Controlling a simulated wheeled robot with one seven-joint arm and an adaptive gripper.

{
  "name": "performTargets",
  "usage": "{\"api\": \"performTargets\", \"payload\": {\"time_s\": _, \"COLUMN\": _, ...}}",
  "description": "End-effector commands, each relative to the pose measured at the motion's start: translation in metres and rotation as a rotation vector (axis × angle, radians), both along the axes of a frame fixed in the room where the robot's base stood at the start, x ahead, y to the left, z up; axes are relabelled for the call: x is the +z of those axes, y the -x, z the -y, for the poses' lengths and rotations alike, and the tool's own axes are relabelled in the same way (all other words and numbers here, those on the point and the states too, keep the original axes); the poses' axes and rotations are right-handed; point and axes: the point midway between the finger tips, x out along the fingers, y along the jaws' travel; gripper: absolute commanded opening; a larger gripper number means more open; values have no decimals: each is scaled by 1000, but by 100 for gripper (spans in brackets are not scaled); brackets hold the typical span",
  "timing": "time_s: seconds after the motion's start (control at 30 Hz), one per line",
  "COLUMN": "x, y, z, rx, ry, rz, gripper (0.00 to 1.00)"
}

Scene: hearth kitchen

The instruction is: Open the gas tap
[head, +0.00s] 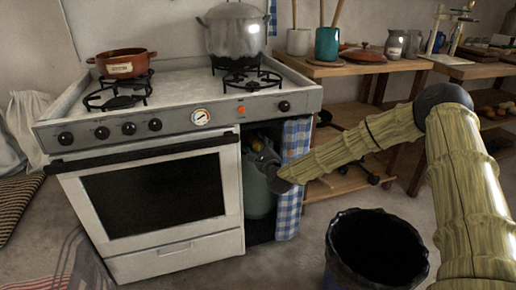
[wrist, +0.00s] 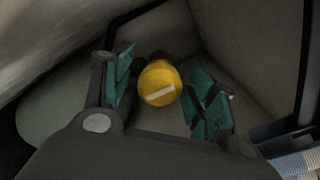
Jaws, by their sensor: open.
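The gas tap, a round yellow knob with a pale bar across its face (wrist: 158,83), is in the middle of the wrist view. My gripper (wrist: 163,88) is open, with its green finger pads to the left and right of the knob. I cannot tell whether either pad touches it. In the head view a pale green gas cylinder (head: 259,199) stands in the open bay at the stove's right end. A small yellow patch (head: 257,144) shows at its top. My arm reaches into that bay, and its end partly hides the cylinder.
A blue checked curtain (head: 290,205) hangs at the bay's right edge and also shows in the wrist view (wrist: 298,163). The stove (head: 170,185) is on the left, bearing a brown pot (head: 122,64). A black bucket (head: 336,250) stands below my arm.

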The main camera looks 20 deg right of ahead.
Motion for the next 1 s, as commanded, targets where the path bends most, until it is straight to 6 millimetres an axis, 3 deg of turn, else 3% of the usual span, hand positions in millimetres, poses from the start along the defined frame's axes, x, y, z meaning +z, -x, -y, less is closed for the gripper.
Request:
{"api": "performTargets", "payload": {"time_s": 0.27, "x": 0, "y": -1, "z": 0, "rx": 0, "ry": 0, "rz": 0, "gripper": 56}}
{"api": "performTargets", "payload": {"time_s": 0.5, "x": 0, "y": 0, "z": 0, "rx": -1, "ry": 0, "rz": -1, "gripper": 12}}
{"api": "performTargets", "payload": {"time_s": 1.0, "x": 1, "y": 0, "z": 0, "rx": 0, "ry": 107, "rz": 4, "gripper": 12}}
